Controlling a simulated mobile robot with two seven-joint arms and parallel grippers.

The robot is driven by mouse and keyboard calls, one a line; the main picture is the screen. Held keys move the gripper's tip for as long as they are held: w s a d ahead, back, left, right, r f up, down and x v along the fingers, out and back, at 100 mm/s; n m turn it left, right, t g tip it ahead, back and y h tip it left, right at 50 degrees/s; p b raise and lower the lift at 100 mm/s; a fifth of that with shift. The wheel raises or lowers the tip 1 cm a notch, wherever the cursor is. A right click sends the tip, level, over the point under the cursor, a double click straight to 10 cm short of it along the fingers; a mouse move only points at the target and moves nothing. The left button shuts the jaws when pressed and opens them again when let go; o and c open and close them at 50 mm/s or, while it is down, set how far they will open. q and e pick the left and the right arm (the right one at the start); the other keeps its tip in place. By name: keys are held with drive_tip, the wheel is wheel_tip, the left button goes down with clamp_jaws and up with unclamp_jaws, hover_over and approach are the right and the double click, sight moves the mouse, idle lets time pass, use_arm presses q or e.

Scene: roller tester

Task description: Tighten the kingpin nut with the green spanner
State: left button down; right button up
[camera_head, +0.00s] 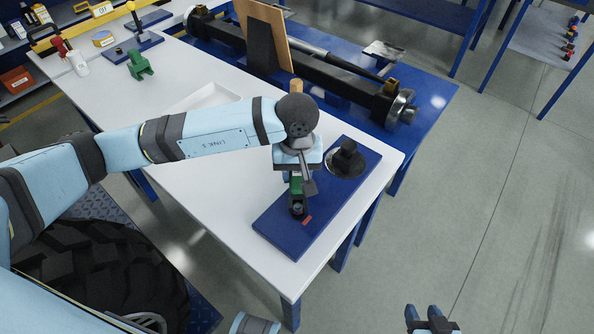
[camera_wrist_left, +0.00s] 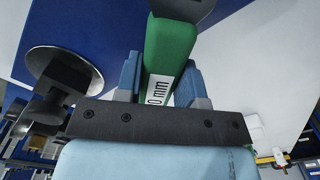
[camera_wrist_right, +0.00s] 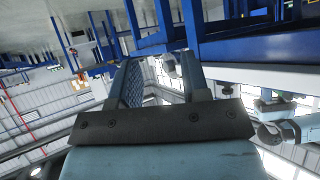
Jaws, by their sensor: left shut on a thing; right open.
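My left gripper (camera_head: 301,181) is shut on the green spanner (camera_head: 296,188), over the blue board (camera_head: 275,226) at the table's near right end. In the left wrist view the spanner's green body (camera_wrist_left: 176,45), with a white label, lies between the fingers (camera_wrist_left: 158,77); its dark end points away. In the head view a dark part (camera_head: 297,208) is at the spanner's lower end; I cannot tell whether it is the spanner's head or the kingpin nut. My right gripper (camera_head: 432,318) is open and empty, low over the floor; its spread fingers show in its wrist view (camera_wrist_right: 160,75).
A black fixture on a round base (camera_head: 347,160) stands on the board beside my left gripper. A long axle (camera_head: 330,75) lies behind. The floor at right is clear.

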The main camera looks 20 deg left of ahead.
drive_tip(key=shift+f, duration=0.15)
use_arm(q)
drive_tip(key=shift+w+d+f+m+b, duration=0.15)
drive_tip(key=shift+d+m+b, duration=0.4)
drive_tip(key=shift+b, duration=0.3)
drive_tip(key=shift+d+m+b, duration=0.2)
drive_tip(key=shift+m+b, duration=0.35)
use_arm(e)
drive_tip(key=shift+w+f, duration=0.1)
drive_tip(key=shift+f, duration=0.35)
